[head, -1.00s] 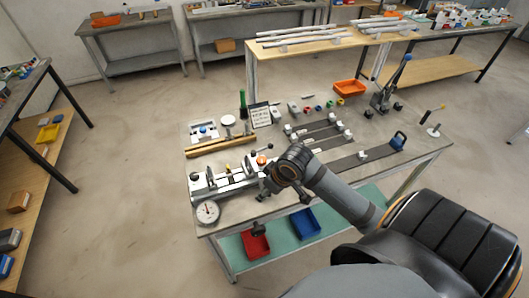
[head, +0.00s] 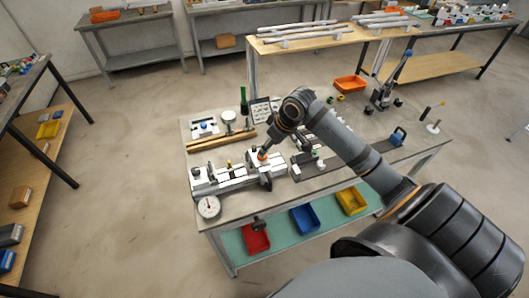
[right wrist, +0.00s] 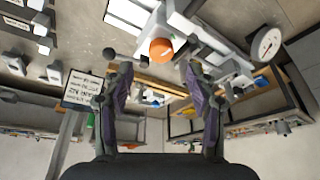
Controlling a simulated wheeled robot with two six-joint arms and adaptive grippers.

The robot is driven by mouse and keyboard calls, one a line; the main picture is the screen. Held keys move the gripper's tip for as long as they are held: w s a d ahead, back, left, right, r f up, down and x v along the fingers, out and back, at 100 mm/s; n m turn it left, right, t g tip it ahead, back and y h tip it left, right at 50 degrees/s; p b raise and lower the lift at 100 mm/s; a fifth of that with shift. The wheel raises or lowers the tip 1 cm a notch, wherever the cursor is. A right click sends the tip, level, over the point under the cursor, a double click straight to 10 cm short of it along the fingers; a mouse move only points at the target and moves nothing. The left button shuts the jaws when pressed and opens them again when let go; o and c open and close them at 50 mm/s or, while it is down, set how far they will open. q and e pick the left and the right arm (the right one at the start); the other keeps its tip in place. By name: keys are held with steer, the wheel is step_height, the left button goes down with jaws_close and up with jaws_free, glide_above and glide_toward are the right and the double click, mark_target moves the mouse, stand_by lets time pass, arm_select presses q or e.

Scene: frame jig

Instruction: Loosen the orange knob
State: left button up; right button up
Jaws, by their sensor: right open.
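The orange knob (head: 262,155) sits on the white-and-grey frame jig (head: 225,180) at the front left of the table. It also shows in the right wrist view as a round orange cap (right wrist: 161,48). My right gripper (head: 266,148) points down just above the knob. In the right wrist view its two purple-grey fingers (right wrist: 158,68) are spread apart, with the knob just beyond the fingertips, nearly centred between them. I cannot tell whether they touch it. My left gripper is in neither current view.
A round dial gauge (head: 208,207) stands at the jig's front left end. A wooden bar (head: 222,141) and a small sign (head: 260,112) are behind the jig. Red (head: 256,239), blue (head: 304,219) and yellow (head: 352,201) bins sit on the lower shelf.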

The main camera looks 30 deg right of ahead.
steer(key=x, duration=0.6)
steer(key=shift+p, duration=0.3)
steer(key=shift+a, duration=0.1)
steer(key=c, duration=1.1)
steer(key=shift+c, duration=0.2)
